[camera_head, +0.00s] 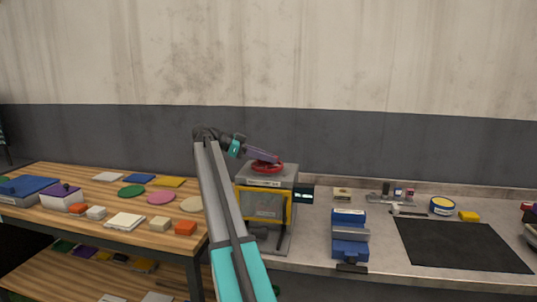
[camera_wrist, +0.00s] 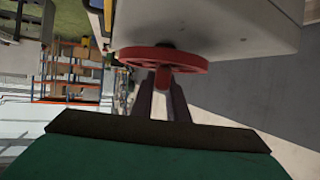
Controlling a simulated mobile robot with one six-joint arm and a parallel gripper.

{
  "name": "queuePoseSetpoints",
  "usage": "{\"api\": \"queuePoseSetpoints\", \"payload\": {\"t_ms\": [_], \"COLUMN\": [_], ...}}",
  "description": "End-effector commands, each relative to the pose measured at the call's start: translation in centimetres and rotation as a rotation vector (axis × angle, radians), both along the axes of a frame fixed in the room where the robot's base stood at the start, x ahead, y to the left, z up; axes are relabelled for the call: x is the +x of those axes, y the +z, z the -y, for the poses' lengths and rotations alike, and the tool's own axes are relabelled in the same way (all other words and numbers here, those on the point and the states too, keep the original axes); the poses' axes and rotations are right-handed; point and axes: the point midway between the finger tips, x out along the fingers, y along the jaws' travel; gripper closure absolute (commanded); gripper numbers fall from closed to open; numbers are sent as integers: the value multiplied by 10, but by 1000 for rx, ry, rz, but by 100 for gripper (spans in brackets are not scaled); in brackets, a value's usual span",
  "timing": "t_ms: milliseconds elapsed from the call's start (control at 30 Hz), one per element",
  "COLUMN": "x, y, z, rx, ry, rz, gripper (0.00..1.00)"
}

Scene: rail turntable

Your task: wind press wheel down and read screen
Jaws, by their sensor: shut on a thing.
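The press (camera_head: 266,176) is a grey machine with a yellow frame, standing at the left end of the grey bench. Its red wheel (camera_head: 264,166) lies on top. The wheel also shows large in the wrist view (camera_wrist: 140,58), against the grey press head (camera_wrist: 225,30).
A blue vise (camera_head: 349,236) stands on the bench right of the press, with a black mat (camera_head: 462,246) and small tools beyond. On the left, a wooden table (camera_head: 95,222) carries coloured discs and blocks. My arm crosses in front of the press.

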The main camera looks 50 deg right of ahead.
Motion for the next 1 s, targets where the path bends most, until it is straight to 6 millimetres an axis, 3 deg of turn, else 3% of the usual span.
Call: {"api": "queuePoseSetpoints", "payload": {"t_ms": [1000], "x": [4], "y": [3], "z": [-1], "rx": [3], "ry": [-107], "rz": [1], "gripper": [100]}}
